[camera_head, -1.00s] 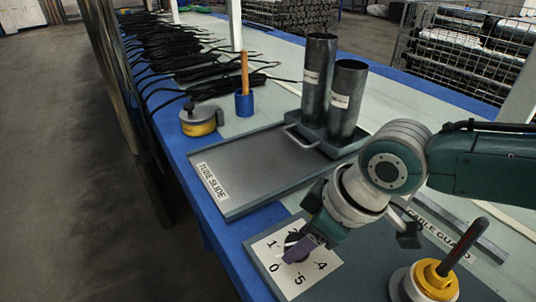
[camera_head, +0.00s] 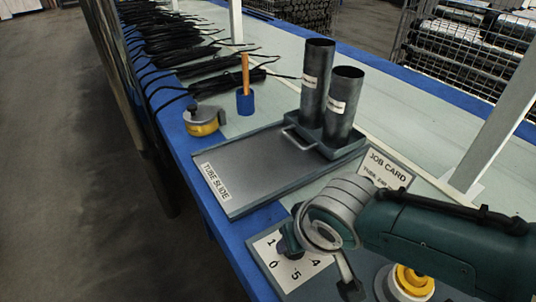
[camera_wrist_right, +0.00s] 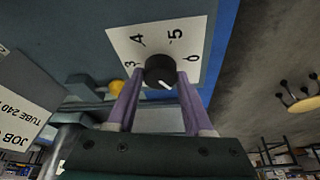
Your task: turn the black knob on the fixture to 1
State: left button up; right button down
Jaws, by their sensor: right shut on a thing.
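The black knob (camera_wrist_right: 159,70) sits on a white numbered dial plate (camera_wrist_right: 112,38) in the right wrist view. My right gripper (camera_wrist_right: 159,82) has its purple fingers on both sides of the knob, shut on it. A short white mark on the knob points down and slightly right in that view. The 3, 4, 5 and 0 show; the 1 and 2 are hidden there. In the head view my right gripper (camera_head: 290,243) is over the dial plate (camera_head: 309,268) and largely hides the knob. My left gripper is not in view.
The tube slide tray (camera_head: 235,193) with two upright dark tubes (camera_head: 316,85) stands behind the fixture. A job card (camera_head: 387,168) stands right of it. A yellow ringed part (camera_head: 413,281) is close under my right arm. Black cables (camera_head: 175,50) lie farther back.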

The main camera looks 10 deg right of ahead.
dwell(0.5)
jog(key=shift+c, duration=1.4)
grip_release()
jog(key=p+v, duration=0.7)
jog(key=v, duration=0.3)
jog(key=shift+p, duration=0.35)
jog(key=shift+f, duration=0.1)
jog(key=shift+s, duration=0.1)
